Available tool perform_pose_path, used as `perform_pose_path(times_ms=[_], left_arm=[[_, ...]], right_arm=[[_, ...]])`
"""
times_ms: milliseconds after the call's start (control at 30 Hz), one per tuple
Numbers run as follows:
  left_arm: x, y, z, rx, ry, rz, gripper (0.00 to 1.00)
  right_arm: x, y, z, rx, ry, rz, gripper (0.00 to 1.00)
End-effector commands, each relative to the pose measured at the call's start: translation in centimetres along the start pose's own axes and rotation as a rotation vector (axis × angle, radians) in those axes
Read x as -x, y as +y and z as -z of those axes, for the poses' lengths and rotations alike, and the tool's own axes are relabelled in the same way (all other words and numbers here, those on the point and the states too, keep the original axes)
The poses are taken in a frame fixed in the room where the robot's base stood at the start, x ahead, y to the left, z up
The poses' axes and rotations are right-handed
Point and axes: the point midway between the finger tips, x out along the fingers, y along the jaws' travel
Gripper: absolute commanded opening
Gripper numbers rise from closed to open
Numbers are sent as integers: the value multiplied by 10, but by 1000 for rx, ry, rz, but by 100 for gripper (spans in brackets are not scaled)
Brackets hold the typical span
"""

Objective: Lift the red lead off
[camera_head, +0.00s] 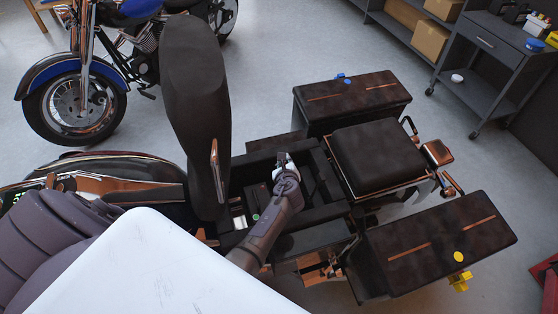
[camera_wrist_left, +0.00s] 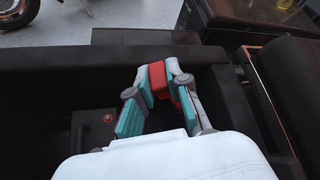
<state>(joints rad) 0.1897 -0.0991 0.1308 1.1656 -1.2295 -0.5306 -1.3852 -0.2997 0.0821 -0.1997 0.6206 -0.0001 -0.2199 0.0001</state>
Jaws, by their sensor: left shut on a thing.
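My left gripper (camera_head: 284,163) reaches down into the open compartment under the raised seat (camera_head: 195,85) of the dark motorcycle. In the left wrist view its teal-padded fingers (camera_wrist_left: 158,80) are closed on the red lead (camera_wrist_left: 157,76), whose red end shows between the fingertips. A dark battery-like block (camera_wrist_left: 97,132) with a small red terminal (camera_wrist_left: 108,118) lies below and left of the fingers. The red lead looks apart from that terminal; the rest of the lead is hidden by the gripper. My right gripper is not in view.
The compartment's dark walls (camera_wrist_left: 40,75) surround the gripper closely. Two side cases, the near one (camera_head: 440,240) and the far one (camera_head: 350,98), flank the rear seat (camera_head: 378,155). A blue motorcycle (camera_head: 75,90) and a grey cart (camera_head: 490,50) stand behind on open floor.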

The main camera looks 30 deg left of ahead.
Motion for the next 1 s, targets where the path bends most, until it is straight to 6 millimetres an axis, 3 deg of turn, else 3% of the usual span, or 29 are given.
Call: perform_pose_path(times_ms=[567,600,700,1000], left_arm=[[-1,-5,-1,-31,-2,-21,0],[-1,-5,-1,-31,-2,-21,24],[-1,-5,-1,-30,-2,-21,40],[0,-5,0,-29,0,-20,43]], right_arm=[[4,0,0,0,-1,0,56],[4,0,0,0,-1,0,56],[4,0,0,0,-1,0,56],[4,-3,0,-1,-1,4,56]])
